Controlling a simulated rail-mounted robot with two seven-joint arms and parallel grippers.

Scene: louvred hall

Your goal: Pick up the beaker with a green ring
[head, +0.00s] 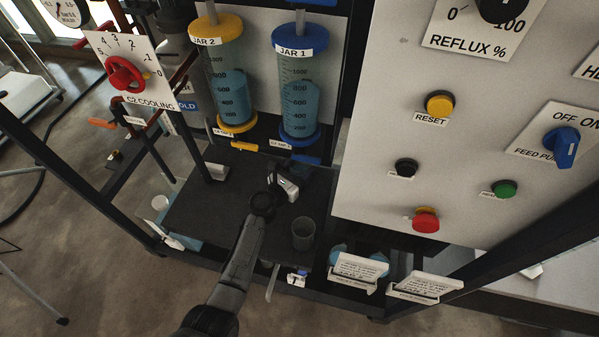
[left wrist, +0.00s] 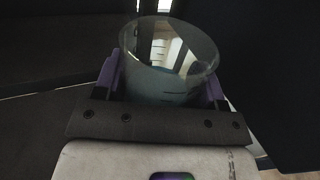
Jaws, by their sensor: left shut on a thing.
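My left gripper (head: 287,183) reaches over the dark shelf below the two jars. In the left wrist view its purple fingers (left wrist: 165,88) are shut on a clear glass beaker (left wrist: 170,60), one finger on each side. The beaker's rim faces the camera, and no green ring can be made out on it. In the head view the held beaker is mostly hidden by the gripper. A second beaker (head: 303,235), greyish and clear, stands on the shelf nearer the front edge. No ring colour can be told on it. My right gripper is not in view.
Jar 2 (head: 221,85) and Jar 1 (head: 299,95) hang behind the dark shelf (head: 215,225). A control panel (head: 390,110) with buttons rises at the right. The shelf's left part is clear.

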